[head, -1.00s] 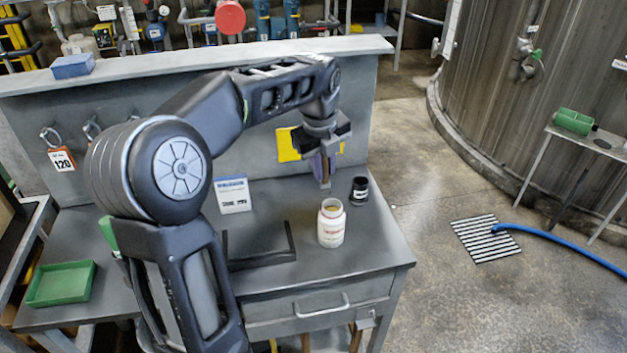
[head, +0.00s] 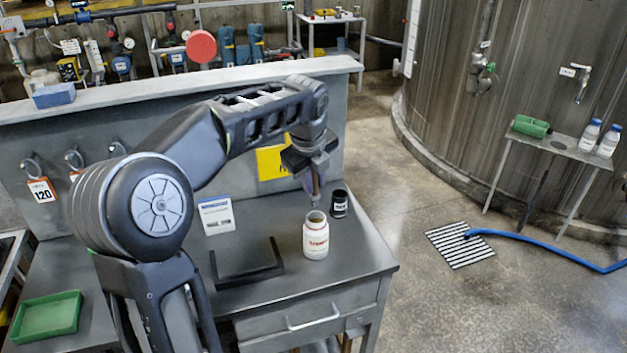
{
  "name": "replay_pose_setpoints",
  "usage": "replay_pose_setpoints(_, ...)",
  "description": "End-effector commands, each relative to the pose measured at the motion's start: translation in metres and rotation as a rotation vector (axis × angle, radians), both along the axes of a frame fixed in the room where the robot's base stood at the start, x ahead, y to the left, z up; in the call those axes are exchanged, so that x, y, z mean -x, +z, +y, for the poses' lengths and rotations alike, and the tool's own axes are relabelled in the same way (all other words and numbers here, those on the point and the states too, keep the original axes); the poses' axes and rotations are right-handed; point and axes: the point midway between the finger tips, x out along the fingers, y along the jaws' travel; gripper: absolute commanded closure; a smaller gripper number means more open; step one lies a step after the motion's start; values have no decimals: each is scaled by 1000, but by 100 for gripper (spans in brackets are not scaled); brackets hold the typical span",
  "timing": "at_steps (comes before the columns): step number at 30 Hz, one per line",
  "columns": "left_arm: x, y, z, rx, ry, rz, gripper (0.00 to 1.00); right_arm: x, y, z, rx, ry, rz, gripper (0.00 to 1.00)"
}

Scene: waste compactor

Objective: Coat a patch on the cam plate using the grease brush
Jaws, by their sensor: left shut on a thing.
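My left gripper (head: 310,165) is shut on the grease brush (head: 315,192), which points down. The brush's lower end shows just above or behind the mouth of an open white jar (head: 316,240) with red lettering; I cannot tell whether it touches the rim. The jar stands upright on the grey bench (head: 310,277). I cannot make out the cam plate for certain in this view. My right gripper is not in view.
A small black jar (head: 339,204) stands right of the white jar. A black angled frame (head: 248,264) and a white card (head: 216,214) are to its left. A green tray (head: 48,316) lies at the bench's left. The bench's back panel (head: 210,100) rises behind my arm.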

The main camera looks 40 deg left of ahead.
Motion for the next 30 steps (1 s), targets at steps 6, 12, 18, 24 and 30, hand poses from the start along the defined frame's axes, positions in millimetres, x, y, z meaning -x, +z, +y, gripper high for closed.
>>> replay_pose_setpoints(6,0,-23,0,0,1,1,100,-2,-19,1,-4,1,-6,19)
replay_pose_setpoints(12,0,-44,0,0,0,1,100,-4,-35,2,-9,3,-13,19)
replay_pose_setpoints(18,0,-55,0,-1,-1,1,100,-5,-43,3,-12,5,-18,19)
replay_pose_setpoints(24,0,-56,0,0,-1,0,100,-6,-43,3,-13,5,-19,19)
replay_pose_setpoints(30,0,-56,0,0,0,0,100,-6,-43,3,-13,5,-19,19)
